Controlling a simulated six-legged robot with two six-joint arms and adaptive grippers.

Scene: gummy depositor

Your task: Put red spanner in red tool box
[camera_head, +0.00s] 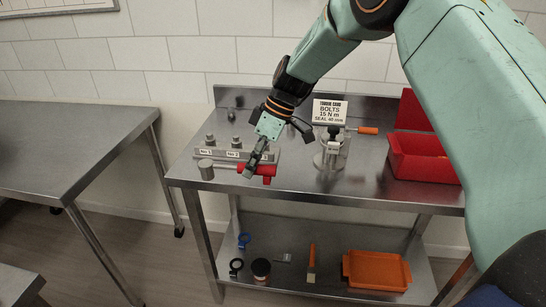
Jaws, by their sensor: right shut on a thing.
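The red spanner (266,170) has a red handle and a grey shaft ending in a grey round head (206,168) at its left. My right gripper (255,167) is shut on it near the red handle, at the front edge of the steel table. The gripper hides part of the handle. I cannot tell whether the spanner is clear of the tabletop. The red tool box (420,168) stands at the right of the same table, with its red lid (412,110) raised behind it. My right arm covers the box's right side. My left gripper is not in view.
A bolt rack (207,154) with number labels lies behind the gripper. A metal fixture (331,155), a bolts sign (329,111) and an orange-handled tool (366,130) stand between spanner and box. The lower shelf holds an orange tray (376,270). Another steel table (70,145) is left.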

